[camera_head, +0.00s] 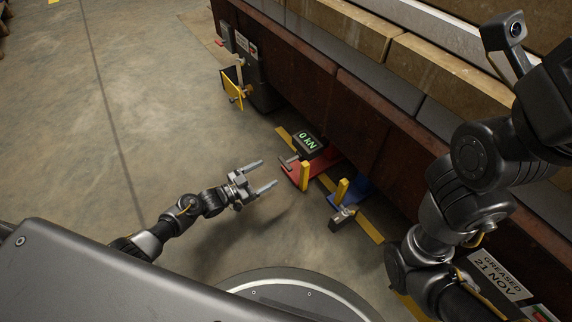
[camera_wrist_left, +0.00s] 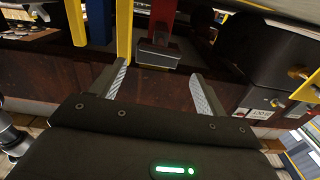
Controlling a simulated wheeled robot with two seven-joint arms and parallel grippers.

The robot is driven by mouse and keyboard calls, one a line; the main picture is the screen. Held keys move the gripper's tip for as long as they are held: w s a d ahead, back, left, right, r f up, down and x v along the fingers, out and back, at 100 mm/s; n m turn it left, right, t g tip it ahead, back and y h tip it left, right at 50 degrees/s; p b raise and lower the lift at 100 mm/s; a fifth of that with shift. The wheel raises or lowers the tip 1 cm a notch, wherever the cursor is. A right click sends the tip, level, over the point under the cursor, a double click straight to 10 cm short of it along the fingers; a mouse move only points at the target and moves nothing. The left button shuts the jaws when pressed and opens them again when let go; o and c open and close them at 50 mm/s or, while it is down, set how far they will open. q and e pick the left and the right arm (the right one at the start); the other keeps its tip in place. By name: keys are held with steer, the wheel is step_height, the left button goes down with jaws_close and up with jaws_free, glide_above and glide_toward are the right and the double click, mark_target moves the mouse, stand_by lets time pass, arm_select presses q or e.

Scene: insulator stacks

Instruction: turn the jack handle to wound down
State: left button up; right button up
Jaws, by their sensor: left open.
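A red jack (camera_head: 319,162) stands on the floor at the foot of the rusty beam, with a dark box (camera_head: 307,143) reading "0 kN" on it. A short grey bar (camera_head: 288,160) at its left side looks like the handle. A yellow post (camera_head: 304,177) stands in front. My left gripper (camera_head: 268,174) is open and empty, left of the jack and apart from it, fingers pointing toward it. In the left wrist view, a grey-black block (camera_wrist_left: 157,55) and a red upright (camera_wrist_left: 161,18) show beyond the open fingers (camera_wrist_left: 158,86). My right gripper is out of view.
A blue jack-like part (camera_head: 358,188), a second yellow post (camera_head: 342,190) and a grey block (camera_head: 342,218) stand right of the red jack. A grey box with a yellow plate (camera_head: 234,89) hangs farther back on the beam (camera_head: 345,95). The floor at left is clear.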

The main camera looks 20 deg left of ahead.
mark_target(283, 164)
arm_select(q)
steer(key=b+x, duration=0.4)
steer(key=x, duration=0.4)
steer(key=shift+w+d+f, duration=0.15)
steer(key=shift+w+d, duration=0.2)
steer(key=shift+w, duration=0.05)
steer(key=shift+c, duration=0.2)
steer(key=c, duration=0.7)
steer(key=shift+o, duration=0.2)
steer(key=shift+r+n+p, duration=0.3)
steer(key=shift+p, duration=0.2)
steer(key=shift+f, duration=0.15)
steer(key=o, duration=0.7)
